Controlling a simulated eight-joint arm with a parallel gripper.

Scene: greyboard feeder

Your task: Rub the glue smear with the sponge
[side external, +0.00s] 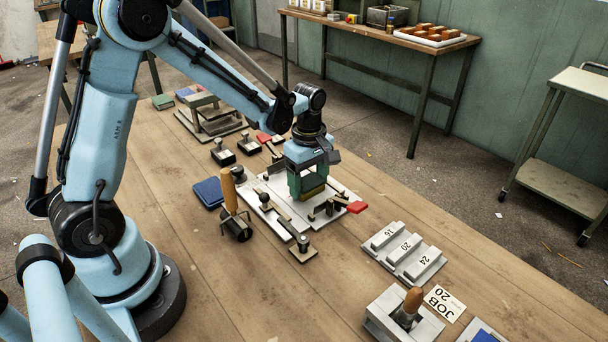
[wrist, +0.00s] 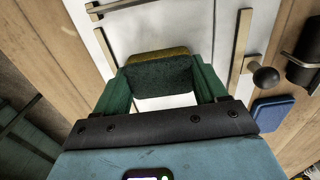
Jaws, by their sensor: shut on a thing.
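My gripper (side external: 307,182) is over the light board plate (side external: 340,222) in the middle of the table, pointing down. It is shut on the sponge (side external: 314,191), whose yellow lower part shows between the green fingers. In the wrist view the sponge (wrist: 158,77) is dark green with a yellow edge, and my gripper (wrist: 160,85) has a finger against each side of it. The sponge is at or just above the plate; I cannot tell whether it touches. No glue smear can be made out; the sponge and fingers hide part of the plate.
A red-handled clamp (side external: 348,205) sits close right of my gripper. A wooden-handled roller (side external: 232,200) and a blue pad (side external: 209,192) stand to the left. A numbered block set (side external: 404,252) and a grey holder (side external: 385,313) lie nearer right.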

